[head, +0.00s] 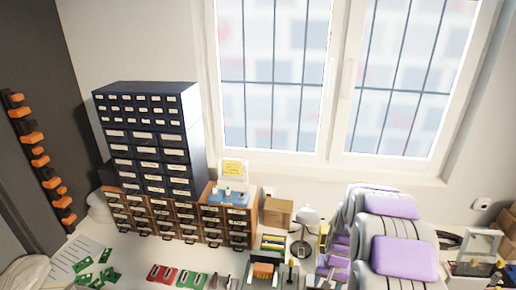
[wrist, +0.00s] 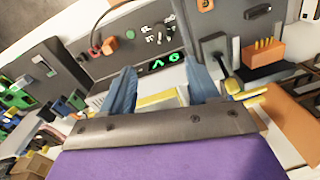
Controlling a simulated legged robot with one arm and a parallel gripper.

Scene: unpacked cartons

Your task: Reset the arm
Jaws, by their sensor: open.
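In the wrist view, my gripper (wrist: 159,76) shows as two blue fingers set apart beyond a metal bar and a purple panel. It is open, and I see nothing held between the fingers. Past them is a grey panel (wrist: 98,62) with green lit symbols. In the head view, grey and purple segments at the right look like my folded arm; I cannot make out the fingers there.
A dark drawer cabinet (head: 146,128) stands on wooden drawers (head: 160,219) at the left. A small carton (head: 278,212) and a lamp (head: 306,216) are right of them. Green circuit boards (head: 107,273) lie at lower left. A window (head: 275,80) is behind.

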